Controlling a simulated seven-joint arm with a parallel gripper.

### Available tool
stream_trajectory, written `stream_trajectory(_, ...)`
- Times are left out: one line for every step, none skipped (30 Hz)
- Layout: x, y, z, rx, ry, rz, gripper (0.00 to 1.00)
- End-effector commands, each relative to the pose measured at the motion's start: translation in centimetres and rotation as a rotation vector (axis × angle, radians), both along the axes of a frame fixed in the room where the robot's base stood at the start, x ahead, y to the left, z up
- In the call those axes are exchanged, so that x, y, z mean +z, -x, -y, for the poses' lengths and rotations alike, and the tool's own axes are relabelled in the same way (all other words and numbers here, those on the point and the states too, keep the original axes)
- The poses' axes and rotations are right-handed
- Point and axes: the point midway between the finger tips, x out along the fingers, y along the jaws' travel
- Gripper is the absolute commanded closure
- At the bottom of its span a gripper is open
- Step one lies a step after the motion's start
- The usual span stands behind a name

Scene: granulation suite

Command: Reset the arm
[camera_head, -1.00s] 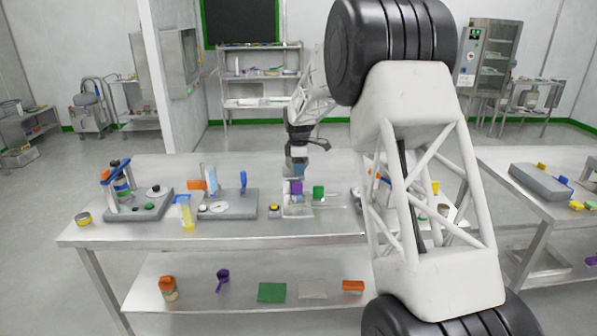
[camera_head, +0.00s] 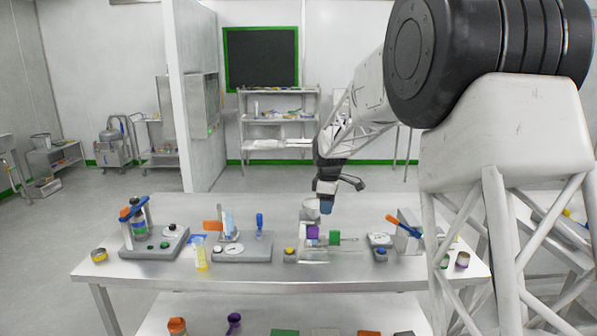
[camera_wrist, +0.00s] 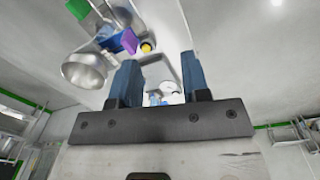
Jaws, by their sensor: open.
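My arm reaches in from the right in the head view, and my gripper (camera_head: 327,206) hangs over the table near its middle, above and behind the purple block. In the wrist view my gripper (camera_wrist: 160,85) shows two blue fingers standing apart with nothing between them. A metal cup (camera_wrist: 85,70) lies left of the fingers in the wrist view; it also shows close to the gripper in the head view (camera_head: 311,209). The purple block (camera_head: 312,233) and the green block (camera_head: 335,238) sit on a device at the table's middle.
The steel table (camera_head: 250,280) carries a grey base with blue and orange parts (camera_head: 136,215) at left, a gauge device (camera_head: 240,250), and a small scale (camera_head: 380,241). A shelf rack (camera_head: 280,120) stands behind.

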Motion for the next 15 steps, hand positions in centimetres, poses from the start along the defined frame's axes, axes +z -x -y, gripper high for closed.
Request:
stream_trajectory(0.8,1.2,0.4,-0.027,-0.002,0.005,0.57)
stream_trajectory(1.3,1.9,0.6,-0.043,-0.002,0.008,0.57)
stream_trajectory(1.7,2.8,0.8,-0.066,-0.004,0.011,0.57)
stream_trajectory(2.1,3.4,1.0,-0.083,-0.005,0.014,0.57)
stream_trajectory(2.5,4.1,1.2,-0.100,-0.006,0.016,0.57)
stream_trajectory(2.9,5.0,1.5,-0.122,-0.006,0.018,0.57)
stream_trajectory(3.3,5.6,1.7,-0.139,-0.008,0.021,0.57)
stream_trajectory(3.6,6.3,1.8,-0.156,-0.009,0.023,0.57)
stream_trajectory(4.0,7.2,2.1,-0.178,-0.010,0.026,0.57)
stream_trajectory(4.4,7.9,2.2,-0.196,-0.011,0.029,0.57)
stream_trajectory(4.6,8.6,2.4,-0.211,-0.012,0.031,0.57)
stream_trajectory(5.0,9.5,2.6,-0.234,-0.014,0.035,0.57)
stream_trajectory(5.3,10.2,2.8,-0.250,-0.015,0.037,0.57)
stream_trajectory(5.6,10.9,3.0,-0.268,-0.017,0.040,0.57)
stream_trajectory(5.9,11.8,3.2,-0.290,-0.018,0.043,0.57)
